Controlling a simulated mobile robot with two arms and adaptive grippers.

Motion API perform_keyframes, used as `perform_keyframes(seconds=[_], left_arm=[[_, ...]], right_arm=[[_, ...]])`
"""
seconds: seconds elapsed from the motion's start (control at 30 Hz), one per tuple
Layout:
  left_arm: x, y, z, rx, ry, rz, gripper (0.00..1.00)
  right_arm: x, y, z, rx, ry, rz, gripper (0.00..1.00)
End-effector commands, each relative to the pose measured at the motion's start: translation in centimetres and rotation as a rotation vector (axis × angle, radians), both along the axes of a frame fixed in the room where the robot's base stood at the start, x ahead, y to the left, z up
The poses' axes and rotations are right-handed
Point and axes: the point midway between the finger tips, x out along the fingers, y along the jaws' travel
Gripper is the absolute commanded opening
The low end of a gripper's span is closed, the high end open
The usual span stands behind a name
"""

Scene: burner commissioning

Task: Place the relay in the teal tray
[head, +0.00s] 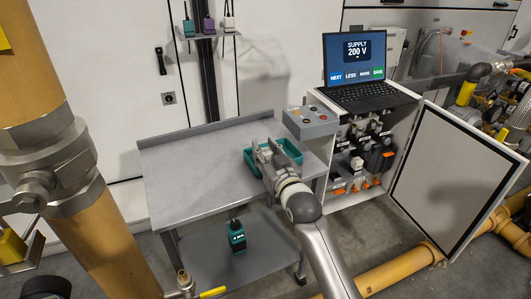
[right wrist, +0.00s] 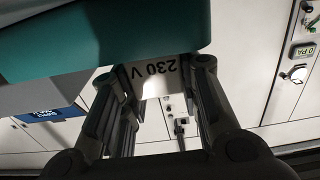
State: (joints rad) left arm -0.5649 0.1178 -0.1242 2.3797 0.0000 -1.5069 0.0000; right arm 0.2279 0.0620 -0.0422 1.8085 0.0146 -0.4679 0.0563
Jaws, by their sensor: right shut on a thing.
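The teal tray (head: 293,152) stands on the grey table near its right end. My right gripper (head: 266,150) is over the tray, its arm reaching up from the bottom of the picture. It is shut on the relay, whose pale face with an upside-down "230 V" marking (right wrist: 155,76) shows between the fingers in the right wrist view. The tray's teal side (right wrist: 150,35) fills the top of that view and hides the relay's far end. I cannot tell whether the relay touches the tray floor. My left gripper is not in view.
The table's left part (head: 190,165) is bare. A grey button box (head: 310,121) stands close behind the tray. To the right are a laptop (head: 358,75), an open cabinet (head: 365,150) and its door (head: 450,175). A teal device (head: 236,236) stands on the lower shelf.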

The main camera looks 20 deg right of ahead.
Motion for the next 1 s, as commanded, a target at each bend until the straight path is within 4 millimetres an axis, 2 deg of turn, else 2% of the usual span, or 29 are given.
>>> perform_keyframes(seconds=[0.27, 0.3, 0.43, 0.83, 0.93, 1.0], left_arm=[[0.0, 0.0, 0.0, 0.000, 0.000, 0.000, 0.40], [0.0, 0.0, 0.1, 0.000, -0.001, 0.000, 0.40], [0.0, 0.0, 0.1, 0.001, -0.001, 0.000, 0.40], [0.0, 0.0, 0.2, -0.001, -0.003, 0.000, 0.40], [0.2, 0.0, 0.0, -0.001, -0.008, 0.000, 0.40], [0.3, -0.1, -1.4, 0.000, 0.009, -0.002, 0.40]], right_arm=[[0.0, 0.0, -0.3, 0.001, 0.000, 0.000, 0.00], [0.0, 0.0, -0.3, 0.001, 0.001, 0.000, 0.34], [0.0, 0.0, -0.3, 0.001, 0.001, 0.000, 0.51], [-0.1, 0.0, 0.1, 0.001, 0.001, 0.000, 0.52], [-1.2, 0.0, 0.0, 0.001, 0.003, 0.000, 0.52], [-2.3, -0.1, 0.0, 0.001, 0.003, 0.000, 0.52]])
